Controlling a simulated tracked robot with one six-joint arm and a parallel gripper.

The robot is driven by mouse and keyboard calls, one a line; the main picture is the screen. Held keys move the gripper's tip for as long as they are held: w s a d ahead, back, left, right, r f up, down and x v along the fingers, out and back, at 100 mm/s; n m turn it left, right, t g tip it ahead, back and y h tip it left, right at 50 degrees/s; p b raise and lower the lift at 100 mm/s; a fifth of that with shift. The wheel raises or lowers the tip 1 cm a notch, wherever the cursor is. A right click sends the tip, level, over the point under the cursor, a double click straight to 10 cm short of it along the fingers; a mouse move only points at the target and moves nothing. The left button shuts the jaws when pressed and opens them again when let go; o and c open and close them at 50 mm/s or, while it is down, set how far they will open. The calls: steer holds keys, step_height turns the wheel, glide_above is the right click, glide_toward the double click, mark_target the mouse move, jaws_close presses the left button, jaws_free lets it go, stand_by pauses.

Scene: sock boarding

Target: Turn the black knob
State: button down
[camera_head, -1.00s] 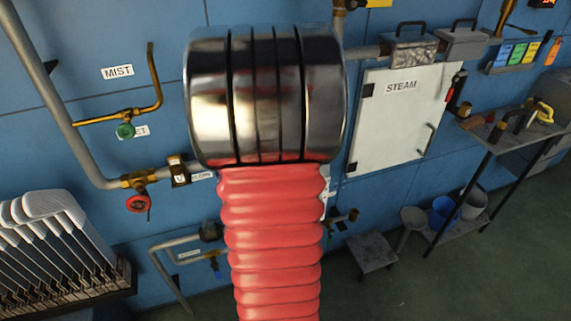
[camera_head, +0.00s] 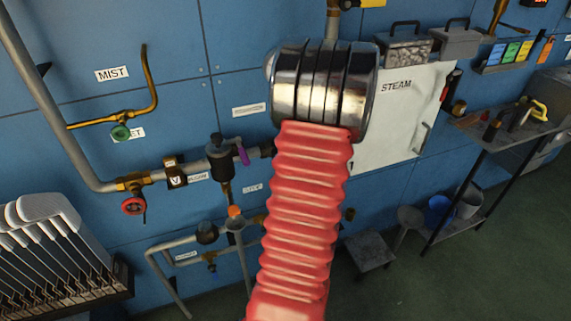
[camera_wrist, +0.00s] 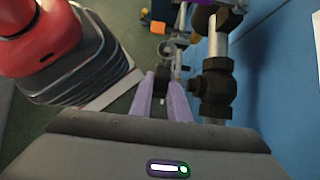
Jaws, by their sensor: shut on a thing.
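In the wrist view, my gripper (camera_wrist: 162,84) has two pale lavender fingers. They are shut on a small dark piece between the tips, which looks like the black knob (camera_wrist: 161,79). Only part of the knob shows between the fingers, so I cannot tell how far it is turned. A grey pipe with a black fitting (camera_wrist: 216,88) stands close to the right of the fingers. In the head view, my red and chrome arm hides my gripper and the knob.
A black-bodied fitting (camera_head: 220,158) with a purple lever (camera_head: 243,155) sits on the wall pipe. A red valve wheel (camera_head: 133,206) and a green one (camera_head: 121,132) are at left. The white STEAM door (camera_head: 400,120) is partly behind my arm.

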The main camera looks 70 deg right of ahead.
steer(key=t+y, duration=0.3)
steer(key=f+t+y, duration=0.1)
steer(key=shift+s+d, duration=0.25)
steer(key=shift+d, duration=0.05)
steer(key=shift+f+t+y, duration=0.2)
steer(key=shift+t+y, duration=1)
steer(key=shift+a+f+t+y, duration=0.1)
steer(key=shift+t+y, duration=0.2)
steer(key=shift+w+a, duration=0.1)
steer(key=c, duration=1.7)
jaws_free()
